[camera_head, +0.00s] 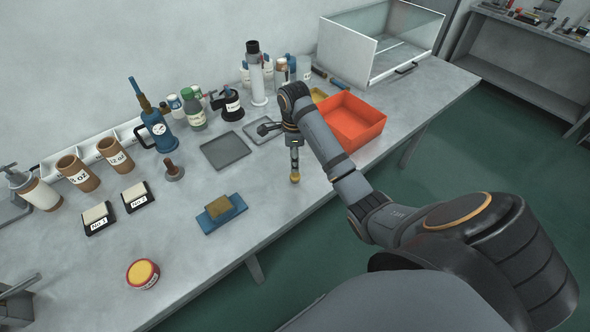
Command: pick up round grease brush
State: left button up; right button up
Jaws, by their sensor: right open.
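A slim grey thing with a tan round lower end (295,177) stands upright near the table's front edge and looks like the round grease brush. My right gripper (292,138) is directly above it in the picture, pointing down, and is open. The wrist hides much of the jaws, so I cannot tell whether they touch the brush or are around its upper end. A brown piece with a round foot (174,172) stands farther left, apart from the gripper. My left gripper is not in view.
An orange bin (352,122) stands right of the gripper. A flat grey tray (225,150) and a blue block with a tan sponge (221,212) lie to its left. Bottles and a blue pump can (158,128) line the back.

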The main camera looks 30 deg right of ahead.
jog(key=shift+f, duration=0.3)
notch_tip(320, 180, down, 5)
jog(key=b, duration=0.4)
jog(key=shift+d+r, duration=0.1)
jog(key=shift+d, duration=0.05)
jog(key=shift+f, duration=0.2)
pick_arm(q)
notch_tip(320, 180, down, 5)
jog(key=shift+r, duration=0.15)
pick_arm(e)
jog(key=shift+r, duration=0.15)
jog(key=shift+c, duration=1.1)
grip_shut()
